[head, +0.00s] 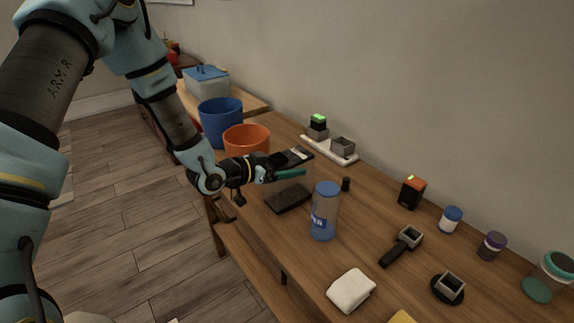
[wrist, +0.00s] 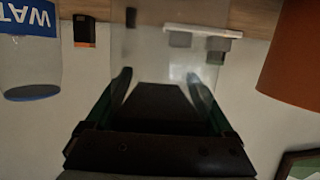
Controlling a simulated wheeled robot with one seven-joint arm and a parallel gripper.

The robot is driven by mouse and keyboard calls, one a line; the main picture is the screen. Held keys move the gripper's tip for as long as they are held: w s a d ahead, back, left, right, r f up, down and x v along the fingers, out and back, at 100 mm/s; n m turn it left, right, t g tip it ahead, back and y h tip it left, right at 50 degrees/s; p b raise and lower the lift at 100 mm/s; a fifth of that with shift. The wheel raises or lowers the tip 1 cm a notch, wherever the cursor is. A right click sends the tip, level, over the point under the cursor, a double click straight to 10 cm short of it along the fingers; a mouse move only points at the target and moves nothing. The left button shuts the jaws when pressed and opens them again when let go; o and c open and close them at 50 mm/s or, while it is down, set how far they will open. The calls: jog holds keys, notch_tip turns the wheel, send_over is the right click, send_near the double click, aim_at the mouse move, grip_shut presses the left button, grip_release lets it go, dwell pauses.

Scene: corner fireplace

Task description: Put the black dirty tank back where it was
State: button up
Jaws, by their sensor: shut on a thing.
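My gripper (head: 288,167) is above the wooden table, in front of the orange bucket. It is shut on the black dirty tank (head: 296,156), a small dark box with a paler grey patch on top, held clear of the table. In the wrist view, my green fingers (wrist: 160,95) are on both sides of the dark tank (wrist: 165,103), with a hazy see-through area beyond it. A flat black rectangular piece (head: 288,198) lies on the table just below my gripper. I cannot tell whether it belongs to the tank.
A blue-capped water bottle (head: 324,212) stands close on the right. The orange bucket (head: 246,140) and blue bucket (head: 220,122) stand on the left. A white strip with grey holders (head: 330,149) lies near the wall. A black-handled tool (head: 402,246) and white cloth (head: 351,291) lie farther right.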

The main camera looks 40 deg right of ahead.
jog(key=o, duration=1.4)
jog(key=shift+r, duration=0.2)
jog(key=b+v, duration=0.2)
jog(key=v, duration=1)
jog(key=w+a+n+t+y, duration=0.3)
jog(key=w+a+n+y, duration=0.15)
jog(key=w+a, duration=0.4)
jog(key=w+a+n+t+y, duration=0.3)
jog(key=w+a+y, duration=0.2)
jog(key=a, duration=0.7)
jog(key=s+a+r+n+g+y, duration=0.1)
jog(key=s+a+r+n+y, duration=0.1)
jog(key=s+a+n, duration=0.3)
jog(key=s+a+r+n+g+y, duration=0.2)
jog(key=s+a+n, duration=0.3)
jog(key=a, duration=0.7)
jog(key=shift+r+g+y, duration=0.15)
jog(key=shift+g+y, duration=0.15)
jog(key=shift+y, duration=0.15)
jog(key=shift+s, duration=0.1)
